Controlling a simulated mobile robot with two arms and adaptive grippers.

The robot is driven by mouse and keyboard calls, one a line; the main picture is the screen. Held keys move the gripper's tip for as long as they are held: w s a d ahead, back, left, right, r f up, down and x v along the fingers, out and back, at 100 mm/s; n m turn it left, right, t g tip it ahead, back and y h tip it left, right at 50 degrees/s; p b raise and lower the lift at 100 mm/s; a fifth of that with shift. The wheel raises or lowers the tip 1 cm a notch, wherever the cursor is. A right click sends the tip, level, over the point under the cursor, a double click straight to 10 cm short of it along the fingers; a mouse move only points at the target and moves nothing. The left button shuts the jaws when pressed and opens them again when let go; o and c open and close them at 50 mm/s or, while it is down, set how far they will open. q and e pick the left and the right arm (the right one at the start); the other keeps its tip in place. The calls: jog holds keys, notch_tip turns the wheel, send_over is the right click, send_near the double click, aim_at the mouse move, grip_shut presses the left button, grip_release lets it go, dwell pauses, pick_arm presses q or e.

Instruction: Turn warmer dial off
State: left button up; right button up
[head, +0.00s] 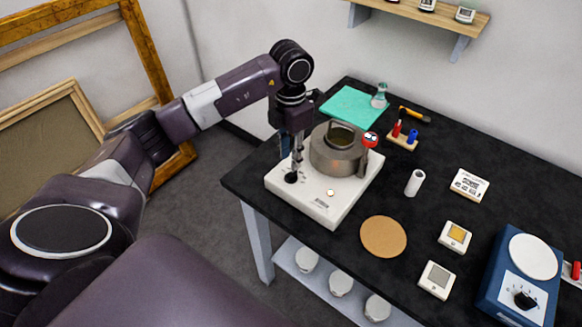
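The warmer (319,211) is a white flat box on the black table, with a round grey metal pot (333,158) on top. A dark dial (291,177) sits at its left front corner, and a small pale round spot (330,192) lies to the right of it. My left gripper (296,168) points down right over the dial, left of the pot. Its fingertips are at or just above the dial; I cannot tell whether they touch it or how wide they stand. The dial's marking is too small to read. My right gripper is out of view.
A blue device (488,292) with a white round plate and black knob stands at the right. A cork disc (383,236), a white cylinder (414,183), small white boxes (455,236) and a green mat (353,106) lie around the warmer. A shelf (440,12) hangs above.

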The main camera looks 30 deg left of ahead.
aim_at(291, 173)
pick_arm(q)
jog(key=shift+f+p, duration=0.7)
jog(key=shift+f, duration=2.1)
grip_shut()
